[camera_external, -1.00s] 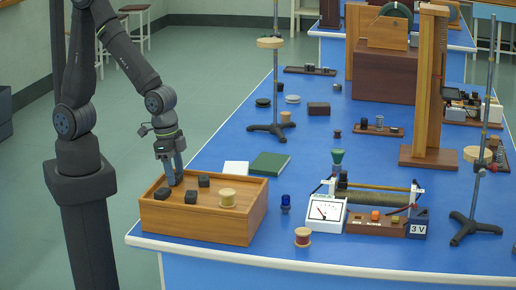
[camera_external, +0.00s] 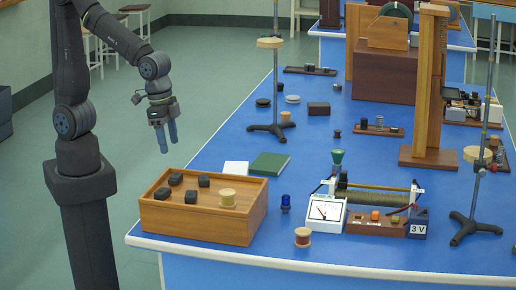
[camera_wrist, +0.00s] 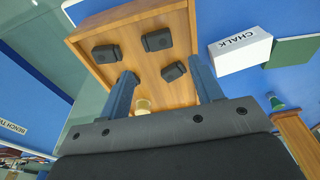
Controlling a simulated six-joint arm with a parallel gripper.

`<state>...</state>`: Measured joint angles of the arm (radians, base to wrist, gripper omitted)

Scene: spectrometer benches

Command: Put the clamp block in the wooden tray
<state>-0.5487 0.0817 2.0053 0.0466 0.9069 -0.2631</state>
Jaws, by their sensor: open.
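The wooden tray (camera_external: 200,229) stands at the near left corner of the blue bench. Several small dark blocks lie in it, alongside a pale spool. The clamp block (camera_external: 176,179) appears to be the dark one at the tray's back left, where my gripper was; the blocks look much alike. My gripper (camera_external: 168,148) is open and empty, above and behind the tray, clear of it. The wrist view shows the tray (camera_wrist: 85,75) between and beyond the spread fingers, with three dark blocks visible; another may be hidden by a finger.
A white chalk box (camera_wrist: 240,51) and a green book (camera_external: 270,163) lie just behind the tray. The air around my gripper is clear.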

